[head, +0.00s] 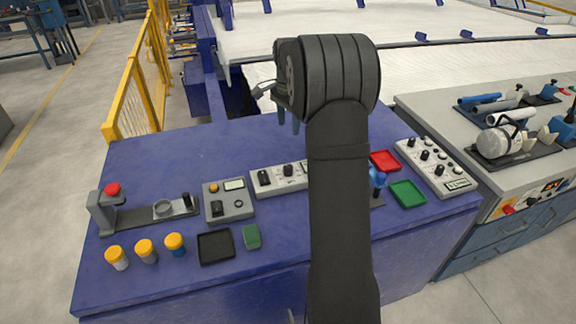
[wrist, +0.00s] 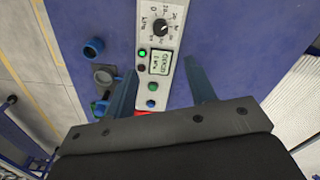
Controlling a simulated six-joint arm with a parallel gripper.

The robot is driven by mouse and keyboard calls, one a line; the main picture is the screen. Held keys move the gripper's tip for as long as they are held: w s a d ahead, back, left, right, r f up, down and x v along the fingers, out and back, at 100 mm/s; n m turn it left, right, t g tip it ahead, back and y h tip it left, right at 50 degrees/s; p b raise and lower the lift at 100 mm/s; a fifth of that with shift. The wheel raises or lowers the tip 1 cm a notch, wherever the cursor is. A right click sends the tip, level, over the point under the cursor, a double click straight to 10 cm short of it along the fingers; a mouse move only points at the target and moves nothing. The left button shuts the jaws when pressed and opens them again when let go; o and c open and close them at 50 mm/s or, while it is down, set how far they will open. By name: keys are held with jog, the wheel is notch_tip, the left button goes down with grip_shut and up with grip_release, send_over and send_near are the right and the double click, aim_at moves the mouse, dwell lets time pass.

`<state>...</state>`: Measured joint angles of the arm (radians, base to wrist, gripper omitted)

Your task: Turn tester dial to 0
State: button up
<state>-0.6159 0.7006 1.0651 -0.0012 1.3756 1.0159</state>
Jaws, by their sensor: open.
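In the wrist view a pale tester panel (wrist: 153,75) carries a black round dial (wrist: 160,27) with a white pointer and a printed number scale. The dial's exact setting is too small to read. A small display (wrist: 159,62) sits below it, with a green light (wrist: 142,54) beside it and a round button (wrist: 151,87) further down. My gripper (wrist: 162,72) is open and empty, its fingers apart on either side of the panel's lower part and clear of the dial. In the head view my gripper (head: 288,118) hangs above the blue bench, partly hidden behind my arm.
The blue bench (head: 150,165) holds a grey meter box (head: 240,208), a long knob panel (head: 278,180) partly hidden by my arm, and another knob panel (head: 437,165) at right. Several capped bottles (head: 146,252) stand front left. Red (head: 384,160) and green (head: 407,194) trays lie right.

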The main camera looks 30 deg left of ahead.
aim_at(288, 166)
notch_tip(288, 166, down, 17)
jog(key=shift+a+f, duration=0.1)
jog(key=shift+f, duration=0.05)
dwell(0.4)
jog(key=shift+c, duration=0.2)
jog(key=c, duration=0.9)
